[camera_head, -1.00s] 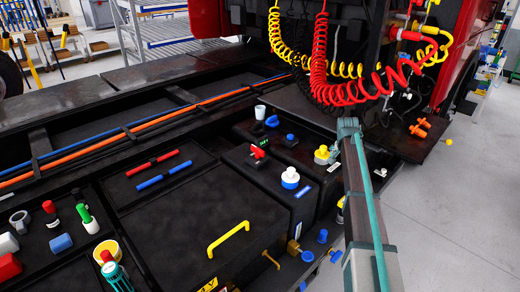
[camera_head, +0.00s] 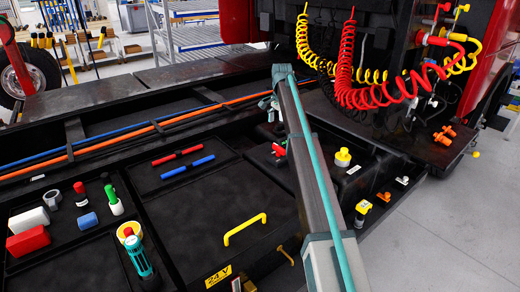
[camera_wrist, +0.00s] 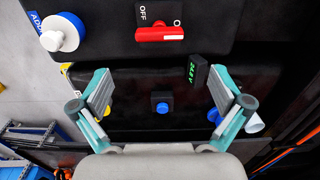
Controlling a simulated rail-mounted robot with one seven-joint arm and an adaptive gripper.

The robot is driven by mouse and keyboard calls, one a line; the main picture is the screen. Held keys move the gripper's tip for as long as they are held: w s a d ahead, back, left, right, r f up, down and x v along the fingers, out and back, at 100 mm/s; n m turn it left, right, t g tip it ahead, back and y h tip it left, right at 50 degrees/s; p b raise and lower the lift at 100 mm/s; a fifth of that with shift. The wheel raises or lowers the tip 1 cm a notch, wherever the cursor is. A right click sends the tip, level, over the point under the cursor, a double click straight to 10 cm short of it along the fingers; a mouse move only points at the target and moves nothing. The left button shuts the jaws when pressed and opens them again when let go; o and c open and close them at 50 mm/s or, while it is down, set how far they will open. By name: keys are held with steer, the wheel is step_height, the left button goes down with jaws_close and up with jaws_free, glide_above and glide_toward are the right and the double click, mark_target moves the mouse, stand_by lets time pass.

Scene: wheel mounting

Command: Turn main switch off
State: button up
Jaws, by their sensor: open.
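The main switch is a red rotary handle (camera_wrist: 160,34) under a plate (camera_wrist: 160,13) marked OFF and O, on a black box in the wrist view. The handle lies crosswise in the picture. In the head view the red switch (camera_head: 279,149) shows at the left edge of my arm, which partly hides it. My gripper (camera_wrist: 158,72) is open and empty, its teal-edged fingers wide apart. The switch appears beyond the fingertips, apart from them. In the head view my gripper is mostly hidden behind my arm.
A white-and-blue cap (camera_wrist: 62,33), a small green display (camera_wrist: 194,71) and a blue button (camera_wrist: 161,107) lie around the fingers. Red and yellow coiled hoses (camera_head: 365,90) hang at the back right. A yellow handle (camera_head: 245,228) stands on the black lid.

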mark_target(279, 147)
step_height(279, 147, down, 11)
steer(key=p, duration=0.4)
steer(key=shift+r, duration=0.2)
steer(key=shift+d, duration=0.1)
steer(key=c, duration=1)
steer(key=shift+c, duration=0.2)
